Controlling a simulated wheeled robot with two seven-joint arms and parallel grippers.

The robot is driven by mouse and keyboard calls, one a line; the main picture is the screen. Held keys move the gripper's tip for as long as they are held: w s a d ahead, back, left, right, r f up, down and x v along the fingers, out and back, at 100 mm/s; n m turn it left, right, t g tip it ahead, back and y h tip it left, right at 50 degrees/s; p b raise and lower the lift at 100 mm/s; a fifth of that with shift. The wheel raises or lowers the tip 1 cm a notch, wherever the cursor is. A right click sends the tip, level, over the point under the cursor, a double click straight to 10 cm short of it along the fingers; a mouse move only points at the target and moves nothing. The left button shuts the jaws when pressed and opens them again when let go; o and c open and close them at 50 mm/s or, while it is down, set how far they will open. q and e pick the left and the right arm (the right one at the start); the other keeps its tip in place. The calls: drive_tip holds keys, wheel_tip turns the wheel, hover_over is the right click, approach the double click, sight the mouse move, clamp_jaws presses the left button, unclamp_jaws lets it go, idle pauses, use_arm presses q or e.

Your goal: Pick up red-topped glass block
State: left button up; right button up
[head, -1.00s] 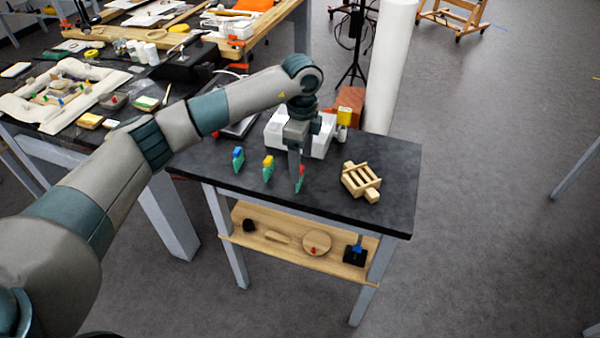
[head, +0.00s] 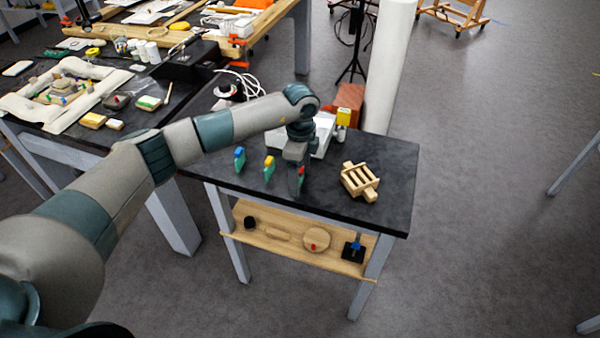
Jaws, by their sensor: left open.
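The red-topped glass block (head: 301,171) stands on the dark table top, mostly hidden behind my left gripper; only a bit of its red top and a little green show. My left gripper (head: 296,188) points down right at the block, with its fingers at the block's height. It is open; whether it touches the block cannot be told. A blue-topped green block (head: 239,159) and a yellow-topped green block (head: 268,167) stand upright to the left of the gripper. My right gripper is not in view.
A wooden slatted rack (head: 360,181) lies right of the gripper. A white box (head: 322,136) and a yellow-topped item (head: 343,117) stand behind it. The dark table (head: 395,205) is bare at its right end. A lower wooden shelf (head: 290,262) holds small items.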

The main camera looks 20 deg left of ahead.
use_arm(q)
drive_tip(key=shift+f, duration=0.35)
drive_tip(key=shift+c, duration=0.6)
drive_tip(key=c, duration=1)
drive_tip(key=shift+r, duration=0.2)
